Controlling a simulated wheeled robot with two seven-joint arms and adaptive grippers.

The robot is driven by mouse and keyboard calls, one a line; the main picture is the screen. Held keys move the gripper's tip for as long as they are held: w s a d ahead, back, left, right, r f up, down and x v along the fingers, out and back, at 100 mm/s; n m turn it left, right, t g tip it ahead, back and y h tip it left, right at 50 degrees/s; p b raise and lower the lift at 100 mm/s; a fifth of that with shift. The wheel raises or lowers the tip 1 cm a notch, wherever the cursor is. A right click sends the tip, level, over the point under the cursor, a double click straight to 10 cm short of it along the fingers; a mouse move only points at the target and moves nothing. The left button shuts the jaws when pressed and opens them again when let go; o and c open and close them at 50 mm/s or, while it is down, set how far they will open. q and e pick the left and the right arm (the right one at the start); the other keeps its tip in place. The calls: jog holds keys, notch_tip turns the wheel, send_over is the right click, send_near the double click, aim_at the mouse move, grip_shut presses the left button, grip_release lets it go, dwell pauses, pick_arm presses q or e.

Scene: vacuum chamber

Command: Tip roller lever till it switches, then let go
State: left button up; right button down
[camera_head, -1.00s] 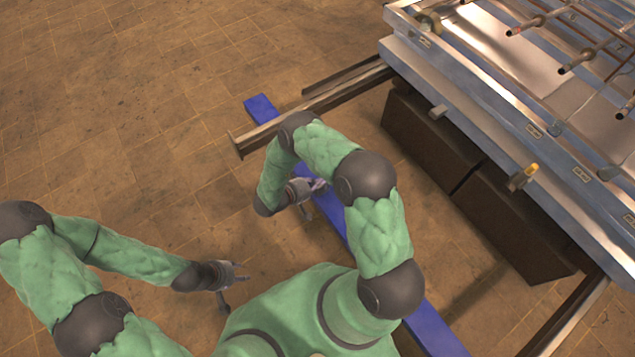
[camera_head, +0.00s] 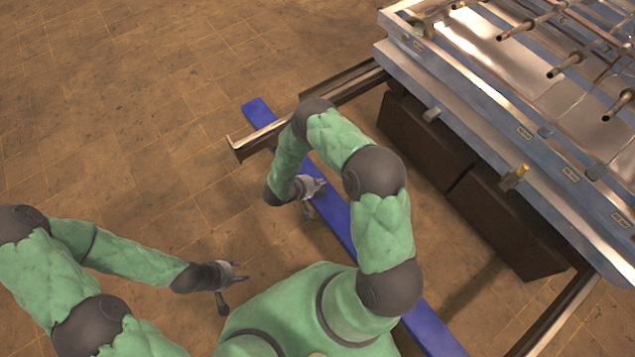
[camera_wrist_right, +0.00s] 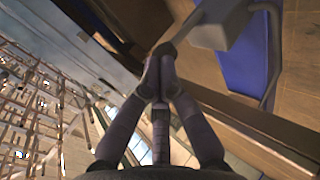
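A small bracket with a yellow tip (camera_head: 522,170), which looks like the roller lever, stands out from the near side of the metal frame in the head view. It is too small there to tell its tilt. My right gripper (camera_head: 318,186) is over the blue floor strip, well to the left of the lever and apart from it. In the right wrist view its fingers (camera_wrist_right: 160,78) come together at the tips, with nothing clearly held between them. My left gripper (camera_head: 238,273) is low at the left over bare floor, fingers apart and empty.
The chamber's metal frame (camera_head: 475,115) with copper-coloured pipes (camera_head: 570,62) fills the upper right. Dark brown blocks (camera_head: 505,225) stand beneath it. A metal rail (camera_head: 255,140) and a blue strip (camera_head: 335,215) lie on the floor. Tiled floor at the left is clear.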

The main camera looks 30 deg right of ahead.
jog(key=shift+d+r+p, duration=0.2)
jog(key=shift+d+p, duration=0.5)
jog(key=shift+p, duration=0.2)
jog(key=shift+w+d+f+p, duration=0.1)
jog(key=shift+d+p, duration=0.1)
jog(key=shift+d, duration=0.4)
jog(key=shift+w+d+f+p, duration=0.1)
jog(key=shift+d+p, duration=0.1)
jog(key=shift+d, duration=0.4)
jog(key=shift+a, duration=0.15)
jog(key=shift+s+a+f, duration=0.1)
jog(key=shift+a+f, duration=0.15)
jog(key=shift+a, duration=0.4)
